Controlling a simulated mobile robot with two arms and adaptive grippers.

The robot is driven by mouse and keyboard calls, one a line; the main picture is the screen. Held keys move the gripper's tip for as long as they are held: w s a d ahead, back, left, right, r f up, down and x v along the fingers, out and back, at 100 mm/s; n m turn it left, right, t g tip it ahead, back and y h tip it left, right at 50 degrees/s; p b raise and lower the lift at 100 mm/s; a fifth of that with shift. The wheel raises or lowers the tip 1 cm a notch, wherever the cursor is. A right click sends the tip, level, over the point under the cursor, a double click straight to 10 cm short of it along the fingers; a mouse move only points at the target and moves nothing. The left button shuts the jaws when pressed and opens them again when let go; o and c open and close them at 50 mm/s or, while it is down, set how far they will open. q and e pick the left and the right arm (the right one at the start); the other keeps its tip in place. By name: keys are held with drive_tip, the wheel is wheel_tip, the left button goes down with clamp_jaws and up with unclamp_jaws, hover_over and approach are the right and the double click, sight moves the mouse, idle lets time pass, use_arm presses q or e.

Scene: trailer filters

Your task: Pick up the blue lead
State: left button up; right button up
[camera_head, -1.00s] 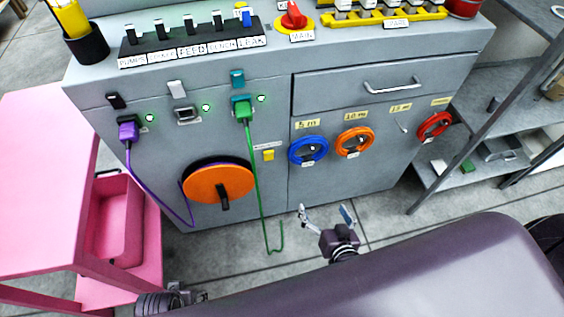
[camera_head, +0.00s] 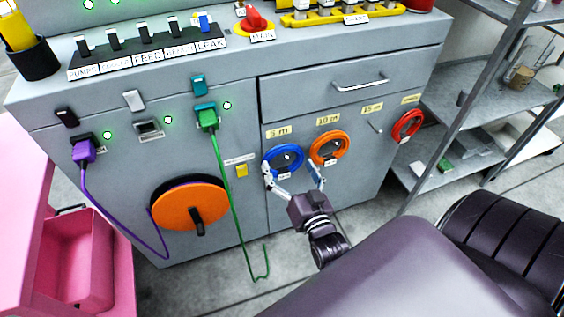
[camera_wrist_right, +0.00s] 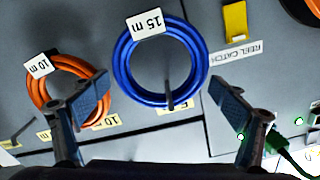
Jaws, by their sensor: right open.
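The blue lead (camera_head: 284,148) is a coiled ring hanging on a peg on the grey cabinet front, under a "5 m" label. In the right wrist view, the blue coil (camera_wrist_right: 122,65) lies straight ahead, with a "15 m" tag and its peg crossing the ring. My right gripper (camera_head: 292,175) is open and empty just in front of the coil. In the wrist view its fingers (camera_wrist_right: 160,82) stand wide apart, one on each side of the coil's near part. I cannot tell whether a finger touches it. My left gripper is not in view.
An orange coil (camera_head: 329,134), tagged 10 m, hangs close beside the blue one; a red coil (camera_head: 408,124) hangs farther right. A green cable (camera_head: 232,215) dangles to the left, near an orange reel (camera_head: 175,205). A drawer (camera_head: 350,85) is above. Metal shelves (camera_head: 475,115) stand right.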

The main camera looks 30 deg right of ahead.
sight(284, 169)
drive_tip(key=x, duration=0.3)
drive_tip(key=shift+w, duration=0.15)
drive_tip(key=c, duration=1)
drive_tip(key=shift+c, duration=0.4)
drive_tip(key=shift+r, duration=0.15)
